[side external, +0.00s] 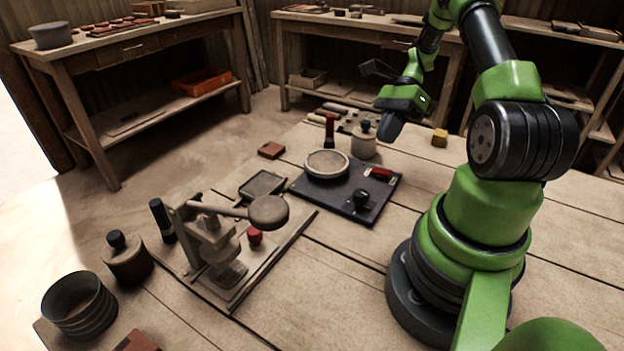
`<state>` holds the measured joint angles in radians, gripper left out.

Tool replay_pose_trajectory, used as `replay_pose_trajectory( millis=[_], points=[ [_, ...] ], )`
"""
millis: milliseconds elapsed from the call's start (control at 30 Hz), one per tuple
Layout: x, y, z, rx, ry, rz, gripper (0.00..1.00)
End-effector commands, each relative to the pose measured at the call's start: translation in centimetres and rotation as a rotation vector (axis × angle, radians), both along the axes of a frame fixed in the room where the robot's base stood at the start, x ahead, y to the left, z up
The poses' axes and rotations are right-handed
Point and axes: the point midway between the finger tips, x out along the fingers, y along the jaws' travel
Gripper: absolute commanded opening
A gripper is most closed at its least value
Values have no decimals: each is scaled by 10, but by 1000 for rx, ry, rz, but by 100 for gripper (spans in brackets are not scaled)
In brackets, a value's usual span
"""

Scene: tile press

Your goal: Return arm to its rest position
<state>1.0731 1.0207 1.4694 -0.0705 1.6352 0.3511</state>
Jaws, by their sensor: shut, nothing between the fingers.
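My gripper (390,130) is shut and empty. It hangs above the table, at the end of my green and black arm, near the lidded pot (364,141) and to the right of it in the picture. Its fingertips appear apart from the things on the table. My arm rises from its base at the right and bends over at the top of the picture.
A tile press (222,240) with a long lever stands at the front left. A dark board (336,202) holds a round dish (327,164) and a black knob (361,198).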

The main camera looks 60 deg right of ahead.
Motion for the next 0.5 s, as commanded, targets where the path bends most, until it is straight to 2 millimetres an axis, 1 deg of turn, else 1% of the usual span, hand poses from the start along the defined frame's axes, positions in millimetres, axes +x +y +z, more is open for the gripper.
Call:
replay_pose_trajectory(
  millis=[67, 167, 200, 267, 333, 400, 500],
  points=[
    [7, 5, 12, -39, -24, 47, 0],
    [20, 18, 38, -126, -81, 156, 0],
    [26, 26, 51, -171, -114, 215, 0],
    [34, 41, 72, -243, -169, 311, 0],
    [40, 60, 95, -324, -240, 424, 0],
    [43, 81, 116, -403, -313, 535, 0],
    [42, 111, 143, -511, -425, 691, 0]
  ],
)
